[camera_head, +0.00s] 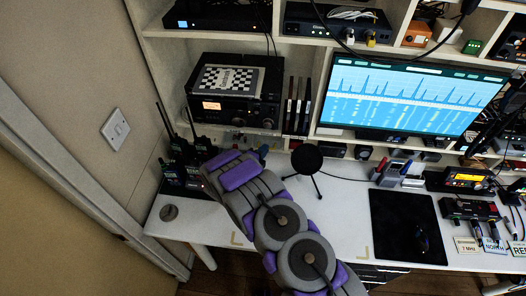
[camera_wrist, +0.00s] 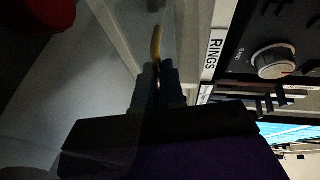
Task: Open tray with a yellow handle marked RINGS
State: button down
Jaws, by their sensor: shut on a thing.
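The yellow handle (camera_wrist: 156,43) shows in the wrist view as a short bent bar beside a pale front panel. The RINGS label (camera_wrist: 214,54) is black on white, to the right of the handle. My gripper (camera_wrist: 158,70) has its dark fingers close together on the handle's near end. Their tips hide that end. How far the tray is out cannot be told. In the head view my purple and grey arm reaches toward the shelf below the radio and hides the gripper, handle and label.
A black radio (camera_head: 234,103) stands above the arm's end. Handheld radios (camera_head: 180,160) stand at left. A small black tripod item (camera_head: 307,160) is right of the arm. The monitor (camera_head: 412,98) and a black mat (camera_head: 407,228) are further right. Bare white desk (camera_head: 345,205) lies between.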

jog(key=shift+s+f, duration=0.15)
dwell(0.5)
jog(key=s+p, duration=0.1)
jog(key=s, duration=0.5)
jog(key=s+p, duration=0.2)
jog(key=s, duration=0.4)
jog(key=shift+a, duration=0.2)
jog(key=c, duration=1.4)
grip_release()
jog(key=shift+w+a, duration=0.1)
jog(key=shift+w, duration=0.05)
jog(key=shift+o, duration=0.9)
jog(key=p+v, duration=0.2)
jog(key=v, duration=1.5)
jog(key=shift+a, duration=0.1)
